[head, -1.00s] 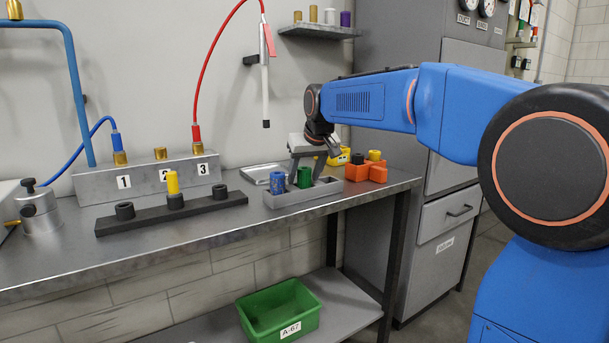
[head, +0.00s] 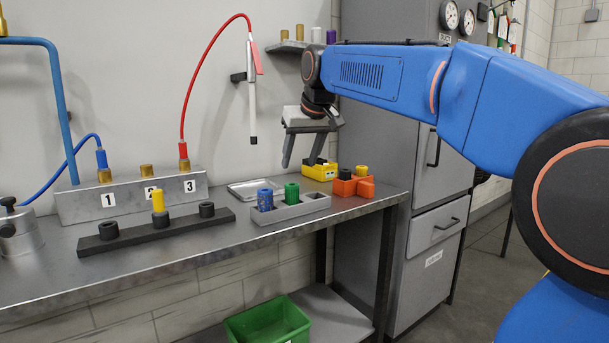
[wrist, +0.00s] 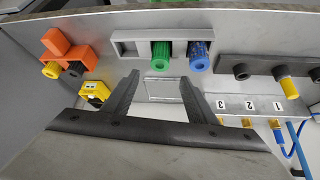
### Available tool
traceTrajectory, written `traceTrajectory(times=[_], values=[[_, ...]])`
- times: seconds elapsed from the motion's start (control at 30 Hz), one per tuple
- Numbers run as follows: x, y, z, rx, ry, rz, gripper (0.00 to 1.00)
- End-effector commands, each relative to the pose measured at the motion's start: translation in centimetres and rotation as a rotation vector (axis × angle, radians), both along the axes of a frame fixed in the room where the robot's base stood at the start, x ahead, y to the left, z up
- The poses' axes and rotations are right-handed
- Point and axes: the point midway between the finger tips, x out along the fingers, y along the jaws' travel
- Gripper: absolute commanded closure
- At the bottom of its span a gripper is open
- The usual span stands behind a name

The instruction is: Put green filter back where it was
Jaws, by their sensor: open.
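The green filter (head: 292,193) stands upright in the middle slot of the grey tray (head: 262,240). A blue filter (head: 265,198) stands in the slot to its left, and the right slot is empty. The green filter also shows in the wrist view (wrist: 160,58), with the blue filter (wrist: 200,57) to its right. My gripper (head: 302,165) is open and empty, raised above the bench behind the tray. In the wrist view its two fingers (wrist: 158,82) point toward the tray, apart from the green filter.
An orange holder (head: 352,188) with black and yellow parts and a yellow box (head: 318,173) stand right of the tray. A black rack (head: 130,236) with a yellow filter (head: 158,201) is at left. A flat metal dish (head: 250,190) lies behind the tray. A green bin (head: 250,330) sits below.

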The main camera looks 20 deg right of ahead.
Motion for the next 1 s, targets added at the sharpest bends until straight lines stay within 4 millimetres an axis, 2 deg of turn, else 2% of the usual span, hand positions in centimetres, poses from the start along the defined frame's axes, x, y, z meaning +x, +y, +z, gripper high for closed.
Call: traceTrajectory(times=[0.27,0.37,0.47,0.67,0.87,1.0], values=[[-0.4,-0.1,0.1,0.000,0.001,-0.001,0.48],[-1.6,-0.4,-0.5,-0.001,0.006,-0.005,0.48],[-4.3,-1.1,-2.0,-0.002,0.017,-0.013,0.48],[-11.9,-2.8,-7.2,-0.005,0.049,-0.036,0.48],[-19.5,-4.2,-13.6,-0.007,0.080,-0.061,0.48],[-24.9,-5.0,-18.6,-0.009,0.103,-0.077,0.48]])
